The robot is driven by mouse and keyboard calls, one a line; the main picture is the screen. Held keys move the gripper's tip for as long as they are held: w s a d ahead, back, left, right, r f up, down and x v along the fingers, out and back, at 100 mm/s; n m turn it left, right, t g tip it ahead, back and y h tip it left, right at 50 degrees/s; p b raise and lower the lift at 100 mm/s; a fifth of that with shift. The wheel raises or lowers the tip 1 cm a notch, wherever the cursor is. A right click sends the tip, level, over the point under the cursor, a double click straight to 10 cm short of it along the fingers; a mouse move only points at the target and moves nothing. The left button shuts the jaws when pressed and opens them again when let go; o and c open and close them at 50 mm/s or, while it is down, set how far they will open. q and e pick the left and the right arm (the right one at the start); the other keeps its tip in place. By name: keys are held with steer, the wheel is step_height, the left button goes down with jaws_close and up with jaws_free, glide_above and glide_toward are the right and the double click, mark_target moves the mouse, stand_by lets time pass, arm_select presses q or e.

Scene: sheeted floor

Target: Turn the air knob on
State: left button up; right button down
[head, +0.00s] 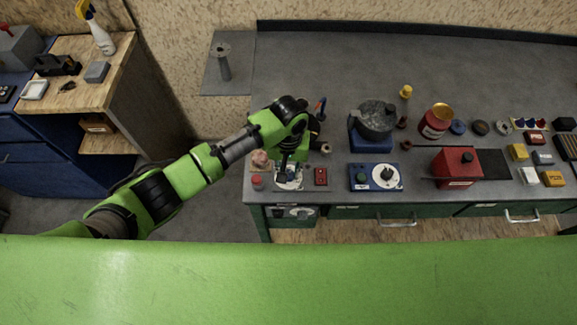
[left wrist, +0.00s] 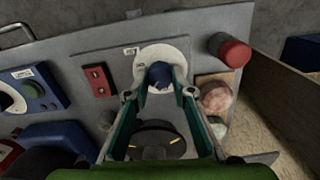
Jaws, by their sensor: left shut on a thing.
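A dark knob (left wrist: 160,72) stands at the middle of a round white dial (left wrist: 150,54) on the grey panel in the left wrist view. A small label sits beside the dial, too blurred to read. My left gripper (left wrist: 160,86) reaches down over the dial and is shut on the knob, one finger on each side of it. In the head view my left gripper (head: 289,172) is at the front left corner of the bench, hiding most of the dial (head: 288,184). My right gripper is in neither view.
A red button (left wrist: 234,52) and a pinkish lump (left wrist: 215,97) are close on one side; a red switch (left wrist: 100,80) is on the other. In the head view a blue box (head: 359,177) with another white dial stands to the right. The bench's back is clear.

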arm_select(q)
steer(key=m, duration=0.2)
steer(key=shift+m, duration=0.4)
steer(key=m, duration=0.4)
steer(key=shift+m, duration=0.3)
steer(key=m, duration=0.4)
steer(key=shift+m, duration=1.9)
steer(key=o, duration=1.1)
steer(key=shift+o, duration=0.2)
step_height(320, 180, up, 12)
